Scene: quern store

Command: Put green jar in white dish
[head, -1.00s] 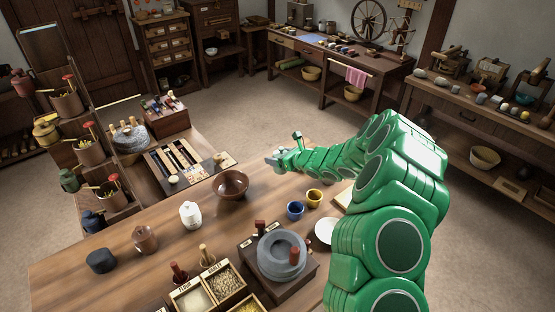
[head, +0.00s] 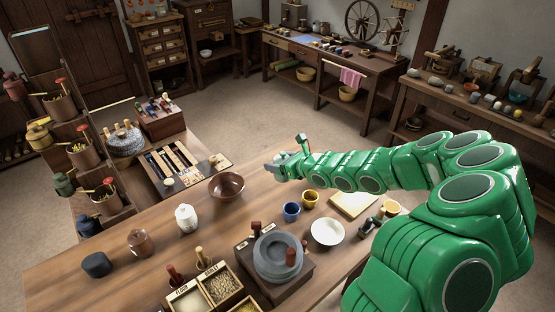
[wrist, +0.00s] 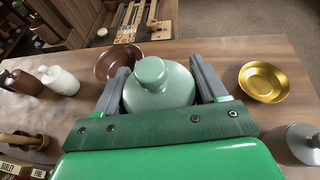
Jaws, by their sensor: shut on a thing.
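The pale green jar (wrist: 158,88), with a narrow neck and rounded lid, sits between the two grey fingers of my gripper (wrist: 160,84) in the wrist view. The gripper is shut on it. The white dish (head: 327,232) lies on the table right of the quern, nearer than my gripper, and looks empty.
The brown bowl (head: 227,187), white jar (head: 186,218) and stone quern (head: 278,257) are left of the dish. A gold dish (wrist: 263,82) shows in the wrist view.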

